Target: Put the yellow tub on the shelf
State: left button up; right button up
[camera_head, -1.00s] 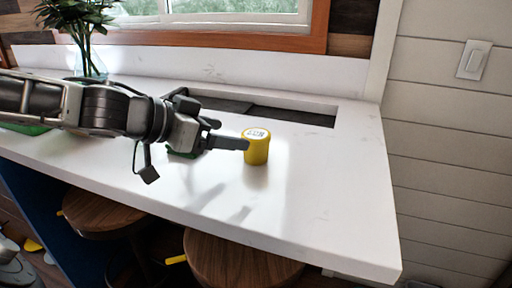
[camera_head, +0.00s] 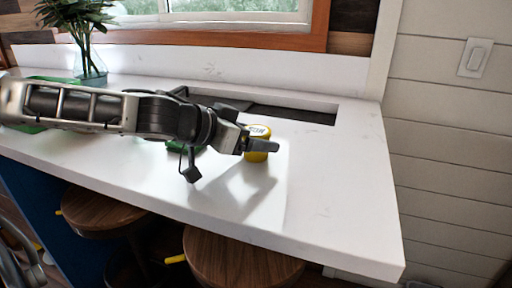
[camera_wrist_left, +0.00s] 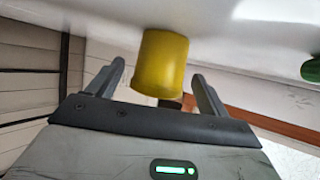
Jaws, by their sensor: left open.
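The yellow tub (camera_head: 258,130) stands on the white counter, with its pale, dark-marked lid facing up. My left gripper (camera_head: 262,146) is at the tub and hides part of its side in the head view. In the left wrist view the tub (camera_wrist_left: 162,60) shows between the two spread fingers of the open left gripper (camera_wrist_left: 158,68). Gaps show on both sides, so the fingers are not closed on it. My right gripper is in neither view. I cannot make out a shelf.
A dark rectangular recess (camera_head: 290,113) lies in the counter behind the tub. A glass vase (camera_head: 90,68) with a plant stands at the back left. A green thing (camera_wrist_left: 312,70) is partly seen. Wooden stools (camera_head: 240,262) stand below. The counter's right part (camera_head: 340,190) is clear.

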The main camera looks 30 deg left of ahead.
pick_arm(q)
jog(key=shift+w+d+f, duration=0.25)
jog(key=shift+w, duration=0.2)
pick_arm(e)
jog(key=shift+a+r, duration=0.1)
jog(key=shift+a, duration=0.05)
pick_arm(q)
jog(key=c, duration=1.1)
jog(key=shift+c, duration=0.2)
jog(key=shift+r, duration=0.15)
